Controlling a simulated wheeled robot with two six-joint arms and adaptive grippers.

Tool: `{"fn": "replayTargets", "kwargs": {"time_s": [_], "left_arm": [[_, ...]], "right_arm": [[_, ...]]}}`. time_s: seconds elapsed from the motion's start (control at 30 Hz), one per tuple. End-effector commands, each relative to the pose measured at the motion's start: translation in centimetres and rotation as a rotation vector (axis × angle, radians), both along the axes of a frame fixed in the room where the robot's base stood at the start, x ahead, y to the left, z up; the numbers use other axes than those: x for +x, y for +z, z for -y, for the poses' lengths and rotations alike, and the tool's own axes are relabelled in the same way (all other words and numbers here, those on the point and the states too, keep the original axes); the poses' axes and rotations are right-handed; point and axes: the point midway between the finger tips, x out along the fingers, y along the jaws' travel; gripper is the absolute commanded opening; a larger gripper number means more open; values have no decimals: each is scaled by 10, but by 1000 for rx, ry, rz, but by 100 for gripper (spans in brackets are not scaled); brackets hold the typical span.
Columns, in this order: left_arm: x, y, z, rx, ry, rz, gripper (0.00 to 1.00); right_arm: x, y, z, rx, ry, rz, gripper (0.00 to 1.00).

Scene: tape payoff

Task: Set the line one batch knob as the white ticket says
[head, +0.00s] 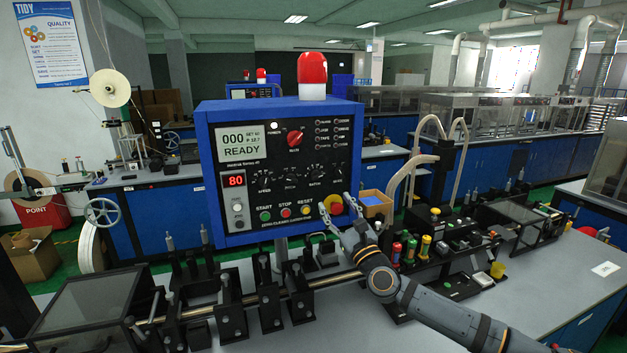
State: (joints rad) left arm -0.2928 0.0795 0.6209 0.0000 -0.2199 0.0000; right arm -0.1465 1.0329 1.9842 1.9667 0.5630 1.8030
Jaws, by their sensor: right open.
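A blue control box (285,110) stands in the middle of the head view, with a screen (240,141) reading 000 and READY. A row of small dark knobs crosses its face; the one above what looks like the label BATCH (317,171) is third from the left. Its setting is too small to read. A small white paper (606,268), possibly the ticket, lies on the right of the bench; its writing is unreadable. My right gripper (335,206) is open and empty at the box's lower right corner, in front of the red and yellow stop button (333,202). My left gripper is out of view.
A red selector knob (295,138) sits above the row. START, STOP and RESET buttons (285,212) sit below. A rod with black clamps (265,298) runs along the bench before the box. Colored cylinders (410,252) stand right of my gripper. The bench's right part is mostly clear.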

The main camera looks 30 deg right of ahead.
Motion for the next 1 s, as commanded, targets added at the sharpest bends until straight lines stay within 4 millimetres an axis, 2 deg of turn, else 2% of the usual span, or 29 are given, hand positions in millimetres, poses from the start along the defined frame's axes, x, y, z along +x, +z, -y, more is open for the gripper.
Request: {"fn": "replayTargets", "kwargs": {"time_s": [0.03, 0.1, 0.2, 0.27, 0.4, 0.5, 0.6, 0.9, 1.0], "left_arm": [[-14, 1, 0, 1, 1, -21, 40], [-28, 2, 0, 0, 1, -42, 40], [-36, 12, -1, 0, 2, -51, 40], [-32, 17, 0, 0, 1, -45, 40], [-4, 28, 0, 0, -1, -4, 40], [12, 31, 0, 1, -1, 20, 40], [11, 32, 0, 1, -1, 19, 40], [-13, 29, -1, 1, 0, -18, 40], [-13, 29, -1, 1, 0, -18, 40]], "right_arm": [[5, 4, 2, 7, -3, 5, 56], [14, 8, 3, 9, -2, 6, 56], [32, 19, 5, 10, -3, 6, 56], [43, 23, 5, 10, 1, 6, 56], [69, 32, 8, 5, 2, 3, 56], [81, 35, 10, 2, 0, 2, 56], [88, 37, 11, -2, 2, 0, 56], [91, 36, 10, -2, 3, 0, 56], [91, 36, 11, -3, 2, 0, 42]]}}
